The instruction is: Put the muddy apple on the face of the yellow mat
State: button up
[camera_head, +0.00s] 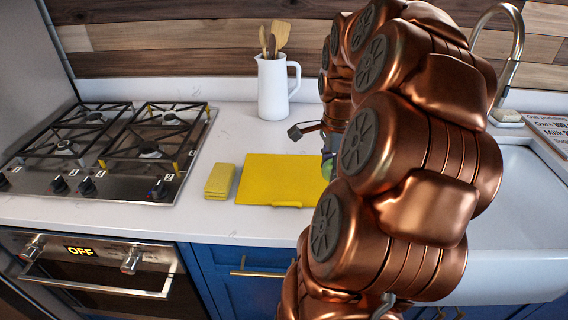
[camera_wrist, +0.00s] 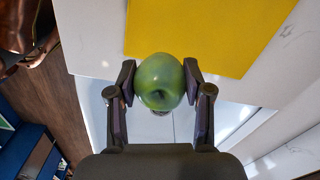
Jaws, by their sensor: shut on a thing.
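My gripper (camera_wrist: 160,82) is shut on a green apple (camera_wrist: 158,76), with one finger on each side of it. The apple is glossy, and I cannot make out mud on it in this view. In the head view only a sliver of the apple (camera_head: 327,168) shows beside my arm, which hides the rest and most of the gripper. The yellow mat (camera_head: 275,180) lies flat on the white counter, left of the apple in the head view. Its face is bare where visible. In the wrist view the mat (camera_wrist: 212,32) is above the apple in the picture.
A small yellow sponge or folded cloth (camera_head: 220,181) lies just left of the mat. A gas hob (camera_head: 110,150) is further left. A white jug (camera_head: 273,88) with wooden utensils stands behind the mat. A white sink (camera_head: 525,195) with a tap (camera_head: 511,65) is at right.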

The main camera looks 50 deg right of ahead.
jog(key=p, duration=0.3)
send_over(287, 177)
jog(key=shift+d+f, duration=0.1)
jog(key=shift+f, duration=0.35)
notch_tip(287, 177, down, 3)
jog(key=shift+f+p, duration=0.2)
jog(key=shift+p, duration=0.6)
jog(key=shift+f, duration=0.15)
jog(key=shift+f+b, duration=0.2)
jog(key=shift+b, duration=0.1)
jog(key=o, duration=1.2)
jog(key=shift+r, duration=0.1)
